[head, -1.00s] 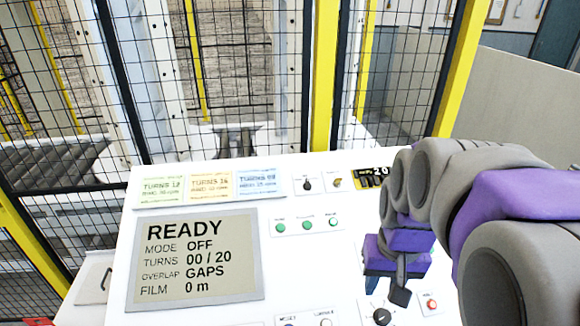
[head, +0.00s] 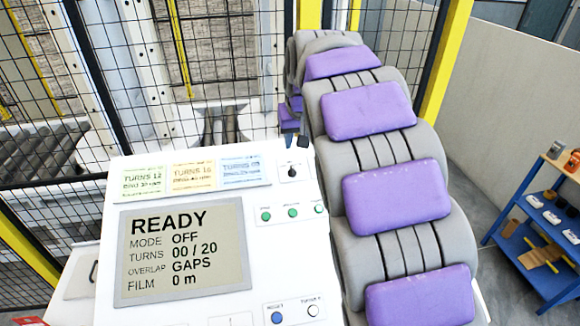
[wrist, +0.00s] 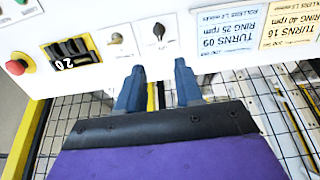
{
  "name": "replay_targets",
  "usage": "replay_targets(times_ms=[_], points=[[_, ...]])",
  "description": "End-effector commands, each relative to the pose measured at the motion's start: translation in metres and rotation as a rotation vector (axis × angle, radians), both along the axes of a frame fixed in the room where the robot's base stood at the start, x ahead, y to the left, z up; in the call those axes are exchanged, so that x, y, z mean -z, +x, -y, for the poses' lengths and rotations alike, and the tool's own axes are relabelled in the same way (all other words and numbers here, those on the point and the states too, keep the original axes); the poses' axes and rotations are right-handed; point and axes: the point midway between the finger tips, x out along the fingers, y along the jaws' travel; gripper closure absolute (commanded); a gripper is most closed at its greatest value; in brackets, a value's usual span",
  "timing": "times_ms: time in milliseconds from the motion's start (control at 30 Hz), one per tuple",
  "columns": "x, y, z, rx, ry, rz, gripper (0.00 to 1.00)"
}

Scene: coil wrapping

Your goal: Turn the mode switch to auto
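A small black rotary knob (head: 292,172) sits on the white control panel (head: 290,262), right of the blue card; its label is too small to read. In the wrist view the black knob (wrist: 158,31) appears upside down, just beyond the gap between my fingertips. My gripper (wrist: 159,68) is open and empty, with its two fingers apart. In the head view my gripper (head: 296,141) is at the panel's top edge, just above the knob and not around it. The display (head: 182,250) reads READY, MODE OFF, TURNS 00 / 20.
A key-like switch (wrist: 117,39), a thumbwheel counter (wrist: 70,54) and a red button (wrist: 17,66) share the panel. Green buttons (head: 293,213) lie below the knob. A mesh fence (head: 90,150) stands behind. A blue shelf (head: 540,240) is at right. My arm hides the panel's right side.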

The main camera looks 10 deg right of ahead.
Motion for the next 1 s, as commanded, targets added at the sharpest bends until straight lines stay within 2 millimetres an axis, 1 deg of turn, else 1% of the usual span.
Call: replay_targets(times_ms=[33, 100, 500, 600, 800, 1000], points=[[0.012, 0.003, 0.000, 0.000, 0.000, -0.007, 0.64], [0.025, 0.009, 0.000, 0.000, 0.000, -0.005, 0.64], [0.098, 0.038, 0.000, 0.001, 0.000, -0.008, 0.64], [0.112, 0.045, 0.000, 0.001, 0.000, -0.003, 0.64], [0.130, 0.052, 0.000, 0.000, 0.000, -0.003, 0.64], [0.135, 0.055, 0.000, 0.000, 0.000, -0.001, 0.64]])
